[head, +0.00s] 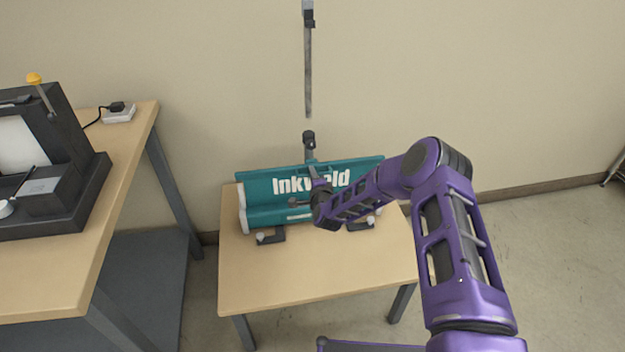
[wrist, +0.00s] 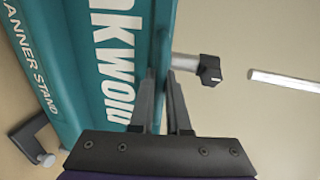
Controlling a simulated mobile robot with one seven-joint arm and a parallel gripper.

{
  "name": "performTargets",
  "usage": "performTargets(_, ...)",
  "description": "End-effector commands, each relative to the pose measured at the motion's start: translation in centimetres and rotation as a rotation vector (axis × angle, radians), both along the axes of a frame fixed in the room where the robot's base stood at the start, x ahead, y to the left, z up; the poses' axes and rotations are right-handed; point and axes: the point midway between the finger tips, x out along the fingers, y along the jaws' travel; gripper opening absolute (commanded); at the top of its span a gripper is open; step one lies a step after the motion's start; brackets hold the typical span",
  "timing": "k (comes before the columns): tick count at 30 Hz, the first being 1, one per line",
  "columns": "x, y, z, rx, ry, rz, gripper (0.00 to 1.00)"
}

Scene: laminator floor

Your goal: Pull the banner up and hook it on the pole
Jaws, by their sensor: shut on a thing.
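The teal banner (head: 268,187) with white "Inkweld" lettering stands low in its stand on the small wooden table, only a short stretch of it showing. In the wrist view the banner (wrist: 110,55) runs along the left, with "BANNER STAND" in smaller letters. My gripper (wrist: 164,88) is shut on the banner's top edge near its middle; my arm covers part of it in the head view. A black-capped grey stub (wrist: 208,70) rises just behind the banner. The pole (head: 308,75) shows upright above it against the wall, with a dark fitting near its top; a gap separates pole and stub.
The small table (head: 300,280) has bare room in front of the banner. Black stand feet (head: 270,237) stick out at the front. A larger table (head: 75,265) at left bears a dark machine (head: 60,195) and a power strip (head: 118,115). The wall is close behind.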

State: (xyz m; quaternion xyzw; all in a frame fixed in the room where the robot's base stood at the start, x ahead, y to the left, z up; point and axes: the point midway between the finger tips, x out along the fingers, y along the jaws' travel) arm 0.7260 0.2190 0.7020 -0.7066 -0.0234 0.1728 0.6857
Motion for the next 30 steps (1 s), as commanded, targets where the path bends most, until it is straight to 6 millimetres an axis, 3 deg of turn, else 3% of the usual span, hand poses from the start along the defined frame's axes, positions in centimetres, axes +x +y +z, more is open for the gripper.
performTargets(1,0.2,0.0,2.4,0.002,-0.011,0.000,0.00)
performTargets(30,0.2,0.2,36.1,0.002,-0.018,0.001,0.00)
